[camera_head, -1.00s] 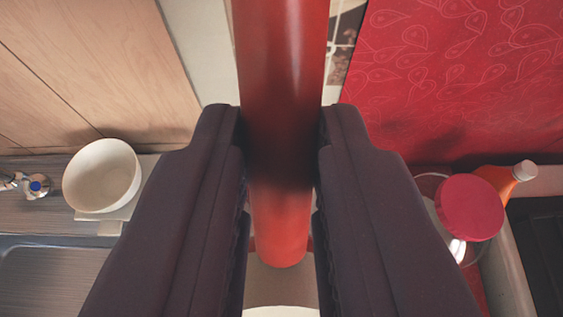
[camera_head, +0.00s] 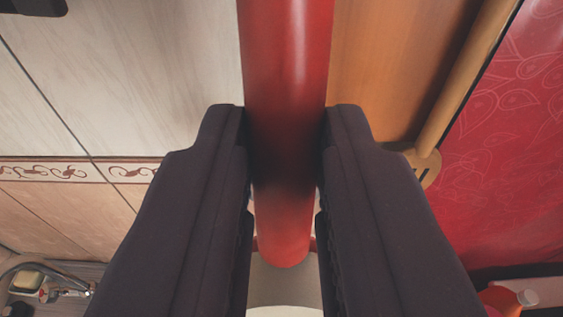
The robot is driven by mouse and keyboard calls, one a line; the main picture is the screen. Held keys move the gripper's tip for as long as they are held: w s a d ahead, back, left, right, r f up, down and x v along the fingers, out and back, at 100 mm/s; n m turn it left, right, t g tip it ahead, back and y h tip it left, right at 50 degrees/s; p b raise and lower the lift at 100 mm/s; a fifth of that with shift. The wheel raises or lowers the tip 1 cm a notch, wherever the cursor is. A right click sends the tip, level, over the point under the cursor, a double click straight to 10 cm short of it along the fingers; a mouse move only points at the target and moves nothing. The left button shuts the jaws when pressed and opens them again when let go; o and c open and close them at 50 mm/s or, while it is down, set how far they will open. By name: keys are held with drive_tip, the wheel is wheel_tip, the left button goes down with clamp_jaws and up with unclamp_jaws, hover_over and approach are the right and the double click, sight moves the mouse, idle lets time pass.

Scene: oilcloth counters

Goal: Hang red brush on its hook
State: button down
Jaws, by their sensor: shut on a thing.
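The red brush (camera_head: 287,60) runs down the middle of the camera view as a smooth, thick red handle. My gripper (camera_head: 285,150) is shut on this handle, with one dark finger on each side. The handle's lower end shows between the fingers. The brush's far part is cut off at the top edge, so no bristles show. I cannot make out the brush's hook in this view.
A tiled wall (camera_head: 110,80) with a patterned band fills the left. An orange-brown wooden panel (camera_head: 385,70) and a long wooden rod (camera_head: 465,80) are right of the handle, beside a red patterned surface (camera_head: 510,150). A faucet (camera_head: 60,290) shows low left; a dark object (camera_head: 33,6) top left.

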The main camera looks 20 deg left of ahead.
drive_tip(key=shift+r+p+x, duration=0.15)
drive_tip(key=shift+p+x, duration=0.35)
drive_tip(key=shift+x, duration=0.85)
drive_tip(key=shift+r+p+x, duration=0.2)
drive_tip(key=shift+p+x, duration=0.25)
drive_tip(key=shift+x, duration=0.85)
drive_tip(key=shift+w+a+f+b, duration=0.15)
drive_tip(key=shift+w+f+b, duration=0.2)
drive_tip(key=shift+w+f, duration=0.3)
drive_tip(key=c, duration=0.9)
unclamp_jaws()
drive_tip(key=shift+r, duration=0.1)
